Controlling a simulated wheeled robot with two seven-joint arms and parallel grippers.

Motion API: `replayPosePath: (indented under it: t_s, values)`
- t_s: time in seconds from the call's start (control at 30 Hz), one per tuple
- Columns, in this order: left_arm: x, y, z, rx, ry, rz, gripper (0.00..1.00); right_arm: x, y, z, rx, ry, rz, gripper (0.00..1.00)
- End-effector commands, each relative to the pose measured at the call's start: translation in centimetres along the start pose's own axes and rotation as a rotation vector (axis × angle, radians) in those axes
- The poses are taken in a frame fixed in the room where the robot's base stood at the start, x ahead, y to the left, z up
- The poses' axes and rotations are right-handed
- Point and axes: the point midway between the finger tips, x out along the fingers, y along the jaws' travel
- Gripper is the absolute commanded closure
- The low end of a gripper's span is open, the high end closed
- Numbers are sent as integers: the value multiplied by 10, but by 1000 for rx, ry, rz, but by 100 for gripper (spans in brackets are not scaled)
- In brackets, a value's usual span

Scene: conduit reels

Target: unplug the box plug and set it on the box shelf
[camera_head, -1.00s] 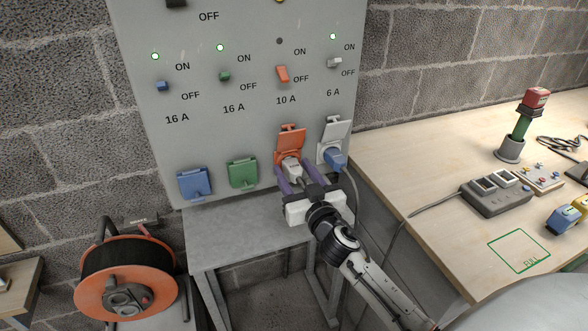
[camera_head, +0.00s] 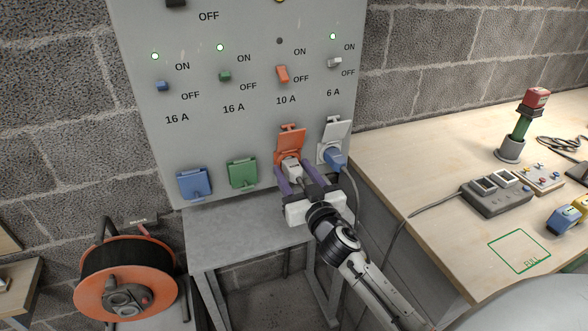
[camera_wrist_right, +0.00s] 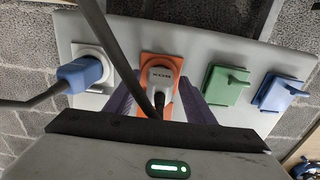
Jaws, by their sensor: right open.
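The box plug, pale grey-white (camera_head: 291,168), sits in the orange socket (camera_head: 291,139) under the raised orange lid, in the 10 A column. My left gripper is out of view.
A blue plug (camera_head: 335,160) with its cord is in the white socket just right of my gripper. Blue (camera_head: 194,184) and green (camera_head: 242,174) sockets are lidded. An orange cable reel (camera_head: 126,282) stands at lower left. A wooden bench (camera_head: 430,160) with devices is at right.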

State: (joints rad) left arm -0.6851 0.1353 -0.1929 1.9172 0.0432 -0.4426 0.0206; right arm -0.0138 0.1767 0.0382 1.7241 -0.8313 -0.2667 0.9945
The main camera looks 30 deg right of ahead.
Motion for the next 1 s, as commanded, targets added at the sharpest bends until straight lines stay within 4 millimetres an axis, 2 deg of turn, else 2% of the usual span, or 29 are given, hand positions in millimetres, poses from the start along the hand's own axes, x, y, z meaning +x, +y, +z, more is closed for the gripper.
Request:
replayPosePath:
  t_s: [0.1, 0.4, 1.0]
  values:
    - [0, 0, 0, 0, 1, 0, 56, 0, 0, 0, -1, 1, 0, 51]
    - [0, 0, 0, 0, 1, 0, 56, 0, 0, 0, -1, 1, 0, 100]
    - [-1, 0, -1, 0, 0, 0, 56, -19, 0, -1, 0, 1, 1, 100]
